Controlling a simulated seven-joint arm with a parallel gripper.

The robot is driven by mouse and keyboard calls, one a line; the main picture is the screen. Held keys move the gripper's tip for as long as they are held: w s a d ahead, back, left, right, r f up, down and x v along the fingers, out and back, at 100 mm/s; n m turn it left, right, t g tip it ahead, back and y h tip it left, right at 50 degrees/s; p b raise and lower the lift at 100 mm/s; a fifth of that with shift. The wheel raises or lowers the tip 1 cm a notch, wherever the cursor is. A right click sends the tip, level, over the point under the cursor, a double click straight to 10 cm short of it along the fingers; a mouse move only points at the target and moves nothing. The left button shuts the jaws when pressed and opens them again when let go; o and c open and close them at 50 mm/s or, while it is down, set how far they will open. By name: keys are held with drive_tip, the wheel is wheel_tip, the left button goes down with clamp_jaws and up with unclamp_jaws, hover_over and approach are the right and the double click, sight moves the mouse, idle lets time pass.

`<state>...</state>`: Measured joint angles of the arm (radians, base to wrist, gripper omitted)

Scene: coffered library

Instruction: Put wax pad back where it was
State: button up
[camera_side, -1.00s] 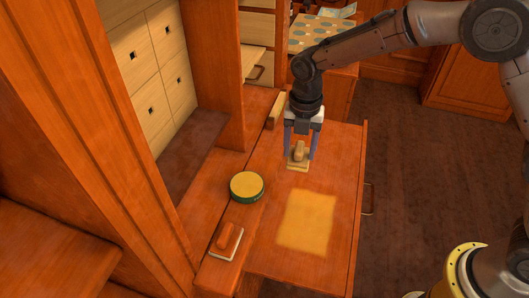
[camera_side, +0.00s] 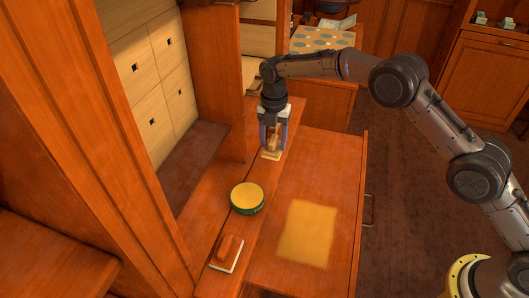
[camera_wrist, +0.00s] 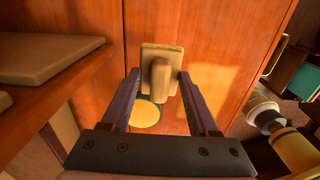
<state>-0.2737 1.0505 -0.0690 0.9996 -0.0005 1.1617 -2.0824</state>
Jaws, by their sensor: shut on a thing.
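The wax pad, taken to be the pale pad with a rounded knob (camera_side: 271,155), is held in my gripper (camera_side: 272,143) at the ledge along the back of the desk leaf. In the wrist view the pad (camera_wrist: 163,51) lies between the two fingertips. I cannot tell whether its underside touches the ledge. A round tin with a yellow top and green side (camera_side: 247,198) stands on the ledge nearer the camera; it also shows, partly hidden, in the wrist view (camera_wrist: 146,113).
The orange wooden desk leaf (camera_side: 325,165) is mostly clear, with a pale yellow patch (camera_side: 306,233) on it. A wooden upright (camera_side: 218,80) rises close left of my gripper. Pale drawers (camera_side: 150,65) stand behind the ledge.

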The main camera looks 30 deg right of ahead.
drive_tip(key=shift+w+a+f, duration=0.25)
drive_tip(key=shift+w+f, duration=0.6)
drive_tip(key=shift+f, duration=0.2)
drive_tip(key=shift+w+a+f, duration=0.25)
drive_tip(key=shift+w+f, duration=0.6)
drive_tip(key=shift+f, duration=1.7)
drive_tip(key=shift+f, duration=0.1)
drive_tip(key=o, duration=1.2)
wheel_tip(320, 180, up, 12)
drive_tip(key=shift+r, duration=0.15)
drive_tip(key=shift+r, duration=0.1)
